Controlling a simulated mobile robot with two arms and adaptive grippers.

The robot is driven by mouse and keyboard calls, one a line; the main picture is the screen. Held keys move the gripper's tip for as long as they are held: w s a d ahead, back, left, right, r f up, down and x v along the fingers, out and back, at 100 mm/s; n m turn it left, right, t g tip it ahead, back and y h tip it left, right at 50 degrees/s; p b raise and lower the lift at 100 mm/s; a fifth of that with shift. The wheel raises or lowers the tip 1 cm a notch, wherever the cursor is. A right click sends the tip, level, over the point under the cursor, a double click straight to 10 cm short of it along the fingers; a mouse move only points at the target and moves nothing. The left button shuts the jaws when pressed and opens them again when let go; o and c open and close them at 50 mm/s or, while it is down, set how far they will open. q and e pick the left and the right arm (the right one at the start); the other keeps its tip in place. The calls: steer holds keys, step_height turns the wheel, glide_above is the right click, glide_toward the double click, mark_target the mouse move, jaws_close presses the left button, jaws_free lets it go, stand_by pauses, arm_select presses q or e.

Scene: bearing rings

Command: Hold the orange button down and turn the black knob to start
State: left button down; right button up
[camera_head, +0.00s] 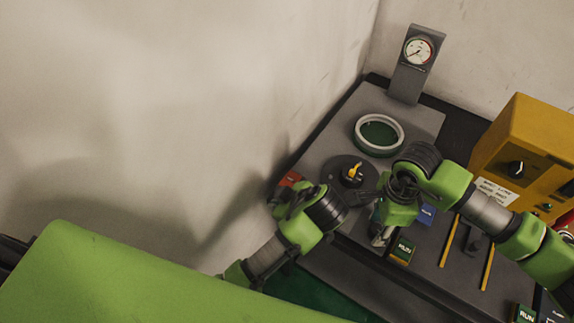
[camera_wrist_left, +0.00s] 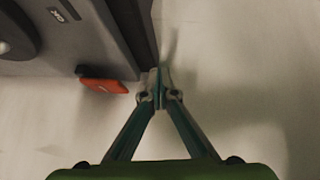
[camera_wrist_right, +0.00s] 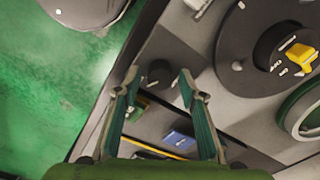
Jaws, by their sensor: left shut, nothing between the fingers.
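The orange button (camera_head: 290,178) sits at the left edge of the grey bench; in the left wrist view the orange piece (camera_wrist_left: 103,86) juts out beside the grey side. My left gripper (camera_head: 281,197) is shut and empty, its tips (camera_wrist_left: 160,88) beside the orange piece, apart from it in that picture. A black knob (camera_wrist_right: 160,73) stands near the bench's front edge in the right wrist view. My right gripper (camera_head: 380,236) is open, pointing down, with its fingertips (camera_wrist_right: 158,80) on either side of this knob; contact cannot be told. In the head view the gripper hides that knob.
A yellow pointer knob (camera_head: 353,172) sits on a dark disc, near a pale ring (camera_head: 379,134) and a gauge (camera_head: 418,50). A yellow box (camera_head: 535,145) with another black knob (camera_head: 516,168) stands at right. Green (camera_head: 402,250) and blue (camera_head: 426,214) labelled blocks lie near my right gripper.

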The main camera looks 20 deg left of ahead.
arm_select(q)
steer(key=w+r+m+h, duration=0.1)
steer(key=r+m, duration=0.2)
steer(key=w+r+m+t+h, duration=0.1)
steer(key=w+r+m+h, duration=0.1)
steer(key=r+m, duration=0.1)
steer(key=w+d+r+m+h, duration=0.1)
steer(key=w+r+m, duration=0.1)
steer(key=r+m, duration=0.1)
steer(key=shift+m, duration=0.8)
steer(key=shift+w+r+m+t+h, duration=0.15)
steer(key=shift+r+m+t+h, duration=0.2)
steer(key=shift+m, duration=0.25)
steer(key=shift+d+f, duration=0.1)
steer(key=shift+f, duration=1.7)
steer(key=shift+f, duration=0.3)
